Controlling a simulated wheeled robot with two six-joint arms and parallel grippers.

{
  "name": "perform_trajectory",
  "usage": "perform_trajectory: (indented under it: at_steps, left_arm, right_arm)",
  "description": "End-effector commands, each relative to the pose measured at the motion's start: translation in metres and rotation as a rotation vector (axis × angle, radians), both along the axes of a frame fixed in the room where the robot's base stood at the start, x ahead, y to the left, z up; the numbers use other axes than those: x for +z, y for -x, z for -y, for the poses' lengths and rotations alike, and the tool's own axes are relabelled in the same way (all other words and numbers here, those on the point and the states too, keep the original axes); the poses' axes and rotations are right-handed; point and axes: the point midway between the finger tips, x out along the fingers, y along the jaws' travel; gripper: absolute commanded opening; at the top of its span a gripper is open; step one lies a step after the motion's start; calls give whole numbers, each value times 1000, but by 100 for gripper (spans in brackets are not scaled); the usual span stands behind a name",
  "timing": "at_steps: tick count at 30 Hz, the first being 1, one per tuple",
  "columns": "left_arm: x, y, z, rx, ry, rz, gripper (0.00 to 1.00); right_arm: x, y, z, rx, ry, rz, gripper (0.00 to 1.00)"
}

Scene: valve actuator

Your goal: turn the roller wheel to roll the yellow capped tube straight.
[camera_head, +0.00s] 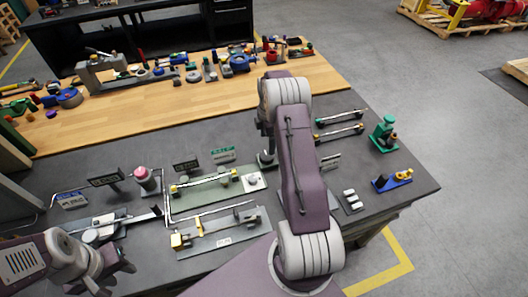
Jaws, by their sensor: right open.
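A pale tube with yellowish ends (204,182) lies on a green board at the middle of the bench, slanting slightly up to the right. A round knob on a white square plate (252,181) sits at the board's right end; it may be the roller wheel, but I cannot tell for sure. My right gripper (266,160) is open above the bench, just behind the white plate and apart from it; my arm partly hides it. My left gripper (113,276) is at the lower left, in front of the boards, its fingers apart and empty.
A grey plate with yellow blocks (215,233) lies in front of the green board. Two more capped tubes (339,132), a green fixture (384,134) and a blue fixture (393,180) stand to the right. A pink-topped cylinder (146,179) stands left. Tools line the wooden strip behind.

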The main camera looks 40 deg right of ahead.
Motion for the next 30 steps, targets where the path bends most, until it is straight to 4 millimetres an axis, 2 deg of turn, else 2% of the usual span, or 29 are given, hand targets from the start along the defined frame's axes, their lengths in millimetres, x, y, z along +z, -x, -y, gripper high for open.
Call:
perform_trajectory:
  at_steps: [6,12,16,23,27,30]
  left_arm:
    - [18,0,0,0,0,0,36]
    - [28,0,0,0,0,0,36]
    - [29,0,0,0,0,0,36]
    - [28,0,0,0,0,0,36]
    - [28,0,0,0,0,0,36]
    - [28,0,0,0,0,0,36]
  right_arm:
    - [-40,2,-2,1,-3,-6,79]
    - [-74,0,-1,1,-1,-2,79]
    - [-84,0,-1,1,0,0,79]
    - [-85,0,-1,1,0,1,79]
    - [-85,0,-1,1,0,0,40]
    - [-85,0,-1,1,0,1,16]
